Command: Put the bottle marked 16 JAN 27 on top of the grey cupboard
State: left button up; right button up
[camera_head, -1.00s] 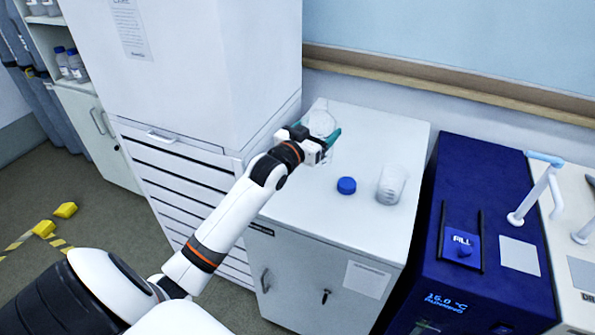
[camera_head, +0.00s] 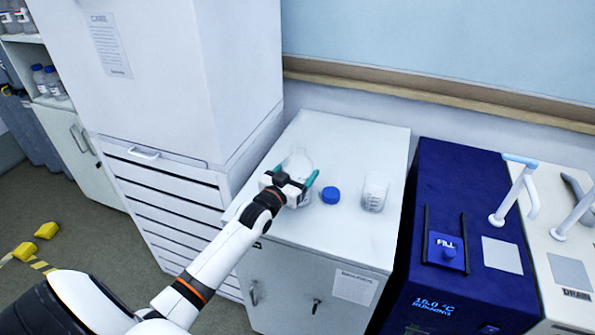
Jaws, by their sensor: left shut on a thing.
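The grey cupboard (camera_head: 350,150) stands in the middle, with its pale top in view and its doors facing me. My left gripper (camera_head: 293,184) reaches over the left part of this top. Its green-tipped fingers are shut on a clear, rounded bottle (camera_head: 299,160), which looks upright. The gripper partly hides the bottle's lower part, and I cannot read a date on it. I cannot tell whether its base touches the top. My right gripper is out of view.
A blue cap (camera_head: 330,195) and a clear beaker (camera_head: 375,192) stand on the cupboard top, right of the bottle. A tall white unit (camera_head: 180,80) rises close on the left. A dark blue machine (camera_head: 465,190) stands on the right. The cupboard top's back is clear.

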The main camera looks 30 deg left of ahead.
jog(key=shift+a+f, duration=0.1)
pick_arm(q)
jog(key=o, duration=1.5)
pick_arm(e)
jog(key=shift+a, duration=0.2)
pick_arm(q)
jog(key=shift+o, duration=0.2)
jog(key=shift+r, duration=0.1)
jog(key=s, duration=0.4)
jog(key=s+b, duration=0.1)
jog(key=s, duration=0.7)
jog(key=shift+d, duration=0.3)
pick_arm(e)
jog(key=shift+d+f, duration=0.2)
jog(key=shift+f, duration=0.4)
